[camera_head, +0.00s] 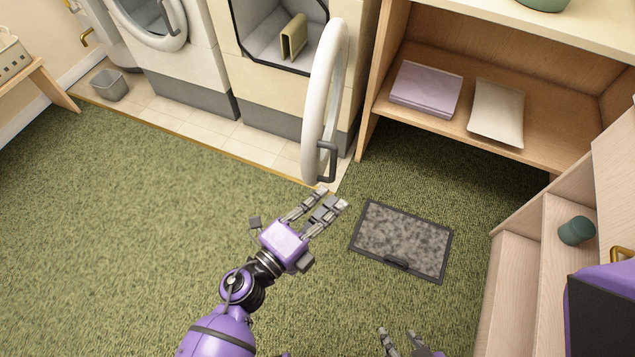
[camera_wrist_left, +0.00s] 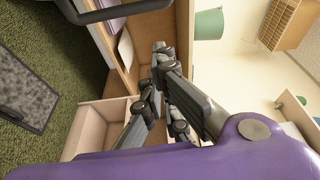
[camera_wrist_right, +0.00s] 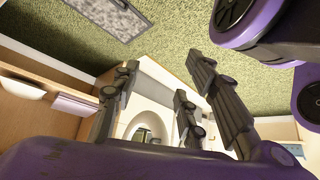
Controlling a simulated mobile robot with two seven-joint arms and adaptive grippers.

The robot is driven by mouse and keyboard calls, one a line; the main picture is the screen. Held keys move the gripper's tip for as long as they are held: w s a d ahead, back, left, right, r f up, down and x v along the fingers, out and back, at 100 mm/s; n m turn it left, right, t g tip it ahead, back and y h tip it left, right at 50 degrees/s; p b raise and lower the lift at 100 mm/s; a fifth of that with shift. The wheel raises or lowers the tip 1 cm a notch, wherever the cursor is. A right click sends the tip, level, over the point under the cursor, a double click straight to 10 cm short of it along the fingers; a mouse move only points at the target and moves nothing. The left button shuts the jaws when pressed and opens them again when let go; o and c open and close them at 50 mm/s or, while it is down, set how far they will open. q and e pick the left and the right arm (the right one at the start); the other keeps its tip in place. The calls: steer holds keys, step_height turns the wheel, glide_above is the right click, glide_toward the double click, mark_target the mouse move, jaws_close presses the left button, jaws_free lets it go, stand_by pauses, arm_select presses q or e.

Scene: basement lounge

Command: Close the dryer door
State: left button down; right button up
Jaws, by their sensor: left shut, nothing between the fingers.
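The dryer (camera_head: 262,80) stands at the top centre of the head view. Its round white door (camera_head: 324,85) is swung wide open, nearly edge-on, toward the right. A grey bar handle (camera_head: 328,160) sits at the door's near end; a dark bar like it (camera_wrist_left: 125,11) shows at the top of the left wrist view. My left gripper (camera_head: 334,198) is shut and empty, just below the handle in the picture; contact cannot be told. My right gripper (camera_head: 402,338) is at the bottom edge, away from the door, with its fingers apart in the right wrist view (camera_wrist_right: 150,105).
A beige item (camera_head: 293,37) lies inside the dryer. A washer (camera_head: 180,60) stands to its left. A wooden shelf unit (camera_head: 375,90) is close on the door's right. A grey mat (camera_head: 402,240) lies on the green carpet (camera_head: 150,230), which is clear at left.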

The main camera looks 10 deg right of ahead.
arm_select(q)
steer(key=w+d+m, duration=0.1)
steer(key=w+d, duration=0.4)
steer(key=w, duration=0.2)
steer(key=shift+w+d+f, duration=0.2)
steer(key=shift+w+d, duration=0.05)
steer(key=shift+w, duration=0.1)
steer(key=shift+g+h, duration=0.3)
